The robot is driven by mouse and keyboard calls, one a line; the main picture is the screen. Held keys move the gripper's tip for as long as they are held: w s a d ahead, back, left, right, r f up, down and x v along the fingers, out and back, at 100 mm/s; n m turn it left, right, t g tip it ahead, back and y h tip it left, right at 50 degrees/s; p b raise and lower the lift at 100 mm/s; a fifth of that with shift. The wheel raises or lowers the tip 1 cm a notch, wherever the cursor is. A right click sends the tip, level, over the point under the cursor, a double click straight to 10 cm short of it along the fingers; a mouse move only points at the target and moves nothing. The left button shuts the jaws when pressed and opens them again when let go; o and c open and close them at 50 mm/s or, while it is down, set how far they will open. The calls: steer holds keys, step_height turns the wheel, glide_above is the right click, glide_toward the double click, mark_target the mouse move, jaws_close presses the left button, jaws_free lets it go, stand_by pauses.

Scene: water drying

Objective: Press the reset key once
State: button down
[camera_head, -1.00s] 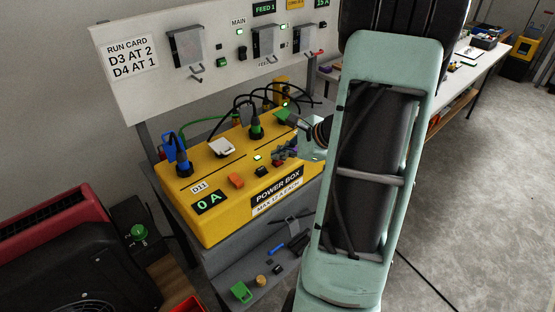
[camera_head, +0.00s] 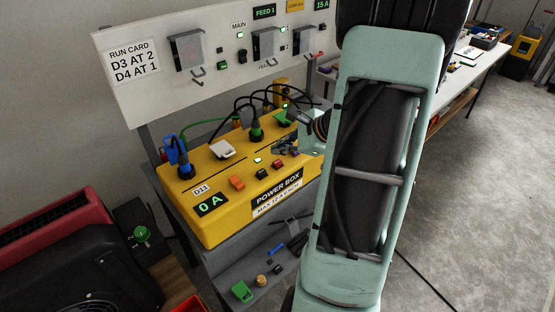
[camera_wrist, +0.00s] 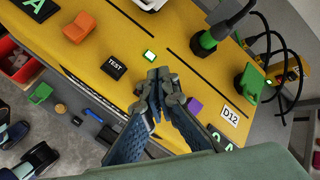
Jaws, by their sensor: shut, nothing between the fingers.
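The yellow power box (camera_head: 225,221) stands on the grey bench; its top also shows in the wrist view (camera_wrist: 165,28). A black key marked TEST (camera_wrist: 113,67) sits on its top, also in the head view (camera_head: 262,173). A dark red key (camera_head: 278,165) lies just right of it in the head view; in the wrist view my fingers seem to cover that spot. A purple key (camera_wrist: 194,105) is right of the fingers. I read no reset label on any key. My gripper (camera_wrist: 158,82) is shut and empty over the box top, in the head view (camera_head: 278,151) too; contact cannot be told.
Plugs with cables, a blue one (camera_head: 186,170) and a green one (camera_head: 256,133), rise from the box. An orange switch (camera_head: 237,183) and a lit green lamp (camera_wrist: 150,56) are on top. A switch panel (camera_head: 140,93) stands behind. Small parts lie on the bench in front.

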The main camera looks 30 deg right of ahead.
mark_target(279, 163)
steer(key=shift+r+p, duration=1)
steer(key=shift+r, duration=0.8)
